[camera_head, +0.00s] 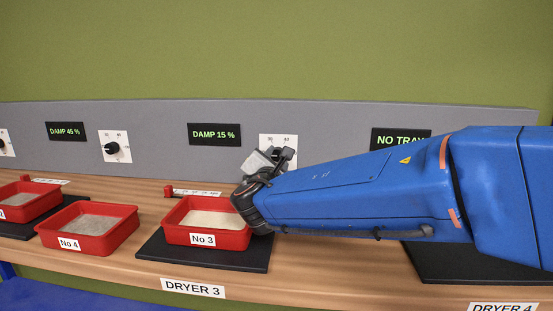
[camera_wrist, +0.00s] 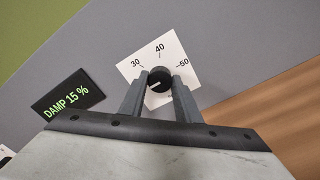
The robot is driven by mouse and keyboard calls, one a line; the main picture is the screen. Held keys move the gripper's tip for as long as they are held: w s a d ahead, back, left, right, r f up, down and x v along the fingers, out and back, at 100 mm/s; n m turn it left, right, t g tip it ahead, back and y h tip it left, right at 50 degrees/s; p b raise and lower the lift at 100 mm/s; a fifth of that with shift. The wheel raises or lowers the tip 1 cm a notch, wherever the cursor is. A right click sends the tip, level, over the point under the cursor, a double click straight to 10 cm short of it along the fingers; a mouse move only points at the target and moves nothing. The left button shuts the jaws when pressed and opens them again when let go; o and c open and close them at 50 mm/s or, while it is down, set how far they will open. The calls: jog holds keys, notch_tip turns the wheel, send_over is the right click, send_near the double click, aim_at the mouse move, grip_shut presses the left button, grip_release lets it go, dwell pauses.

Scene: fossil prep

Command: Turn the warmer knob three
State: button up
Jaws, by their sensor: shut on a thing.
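The black warmer knob (camera_wrist: 159,79) sits on a white dial plate (camera_wrist: 166,57) marked 30, 40 and 50 in the wrist view. My gripper (camera_wrist: 160,85) has its two grey fingers on either side of the knob and is shut on it. A pale pointer line shows on the knob's face, partly between the fingers. In the head view my gripper (camera_head: 269,159) is at the dial plate (camera_head: 278,140) right of the "DAMP 15 %" display (camera_head: 214,134), and it hides the knob there. Below is the red No 3 tray (camera_head: 204,237) with pale contents, on the black Dryer 3 pad (camera_head: 200,255).
A second dial with a black knob (camera_head: 112,148) and a "DAMP 45 %" display (camera_head: 66,131) are to the left. The red No 4 tray (camera_head: 88,244) stands on the wooden bench. A "NO TRAY" display (camera_head: 400,139) is partly behind my arm. Another black pad (camera_head: 470,270) is at right.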

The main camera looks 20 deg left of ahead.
jog(key=shift+f, duration=0.15)
jog(key=o, duration=1)
jog(key=shift+o, duration=0.2)
jog(key=shift+s, duration=0.15)
jog(key=v, duration=1.7)
jog(key=shift+s, duration=0.1)
